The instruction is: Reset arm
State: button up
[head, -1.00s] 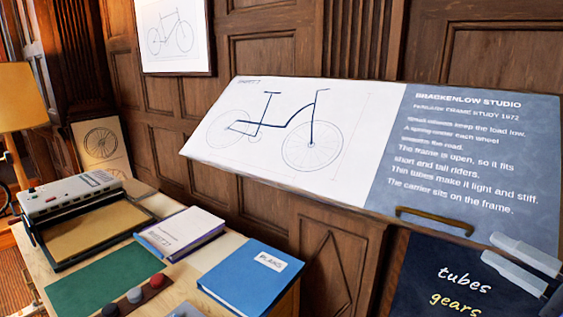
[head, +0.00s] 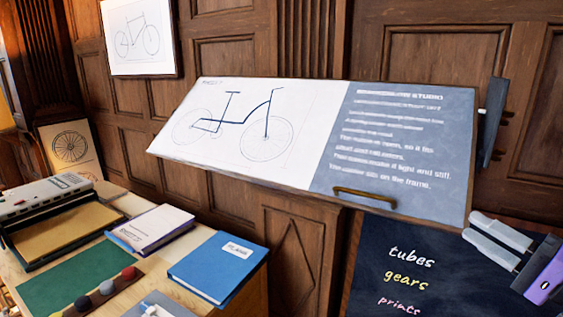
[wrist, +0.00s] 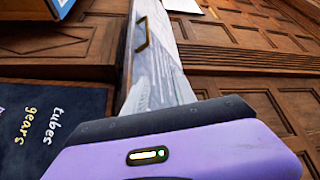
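My gripper (head: 471,226) shows at the right of the head view, below the right end of the tilted drafting board (head: 400,190). Its two pale grey fingers point left and lie parallel with a narrow gap. Nothing shows between them. Behind them is a dark palm and my purple wrist. The gripper overlaps the upper right of the dark chalkboard (head: 420,275); I cannot tell how far it is in front.
A wooden table (head: 140,203) at lower left holds a grey-topped machine (head: 45,195), a white book (head: 150,228), a blue binder (head: 215,268), a green mat (head: 75,275) and a strip of coloured knobs. Panelled wall stands behind. A framed bicycle drawing (head: 138,38) hangs upper left.

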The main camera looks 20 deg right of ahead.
jog(key=d+f+m+h, duration=0.3)
jog(key=d+f+h, duration=0.15)
jog(key=h, duration=0.45)
jog(key=s+a+f+n+g+h, duration=0.1)
jog(key=s+a+f+h, duration=0.35)
jog(key=f, duration=0.45)
jog(key=s+a+f+n+g+y+b, duration=0.1)
jog(key=s+a+f+n+y, duration=0.3)
jog(key=s+a, duration=0.9)
jog(key=s+a+f+n+g+y+b, duration=0.1)
jog(key=s+a+f+n+y, duration=0.3)
jog(key=s+a, duration=0.9)
notch_tip(320, 180, down, 4)
jog(key=n+g, duration=0.1)
jog(key=n, duration=0.4)
jog(key=shift+a+r, duration=0.15)
jog(key=shift+a, duration=0.1)
